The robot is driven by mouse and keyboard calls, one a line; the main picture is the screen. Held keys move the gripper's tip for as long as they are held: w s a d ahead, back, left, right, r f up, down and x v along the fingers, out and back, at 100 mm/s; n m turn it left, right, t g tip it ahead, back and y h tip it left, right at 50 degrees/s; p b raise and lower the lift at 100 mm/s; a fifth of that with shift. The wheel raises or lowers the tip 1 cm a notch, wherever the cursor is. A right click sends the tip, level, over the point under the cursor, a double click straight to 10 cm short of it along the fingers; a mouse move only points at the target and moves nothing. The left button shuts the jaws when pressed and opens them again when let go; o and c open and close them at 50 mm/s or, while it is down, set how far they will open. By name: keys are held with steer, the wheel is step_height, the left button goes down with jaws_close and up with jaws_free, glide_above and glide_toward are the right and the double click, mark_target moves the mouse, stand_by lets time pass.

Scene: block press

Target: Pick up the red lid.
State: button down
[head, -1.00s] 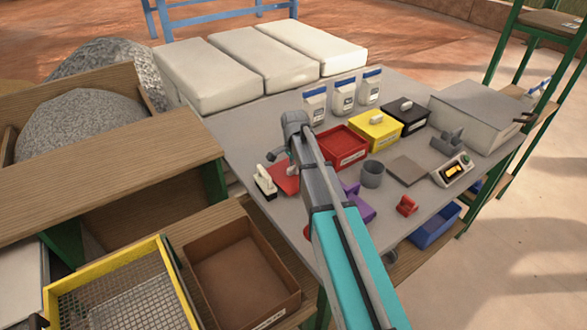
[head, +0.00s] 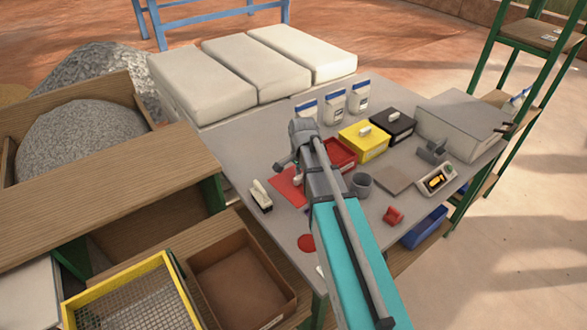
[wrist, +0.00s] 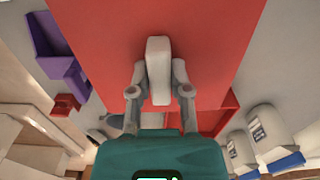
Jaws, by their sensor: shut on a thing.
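The red lid (head: 288,188) is a flat red plate, left of the open red box (head: 340,152) in the head view and partly covered by my arm. In the wrist view the lid (wrist: 205,50) fills the middle, with a white handle (wrist: 158,72) standing on it. My gripper (wrist: 160,85) is shut on that handle, one finger on each side. In the head view my gripper is mostly hidden behind my arm. I cannot tell whether the lid touches the table or hangs just above it.
A white-handled tool (head: 261,196) lies left of the lid. White bottles (head: 334,106) stand behind. A purple holder (wrist: 60,62) shows in the wrist view.

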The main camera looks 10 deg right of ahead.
steer(key=shift+s+d+r+p, duration=0.25)
steer(key=shift+s+r+p, duration=0.1)
steer(key=shift+s, duration=0.45)
steer(key=shift+s+d+r+p, duration=0.25)
steer(key=shift+s+r, duration=0.15)
steer(key=shift+s, duration=0.45)
steer(key=shift+s+d+r+p, duration=0.25)
steer(key=shift+s+r, duration=0.1)
steer(key=shift+s, duration=0.45)
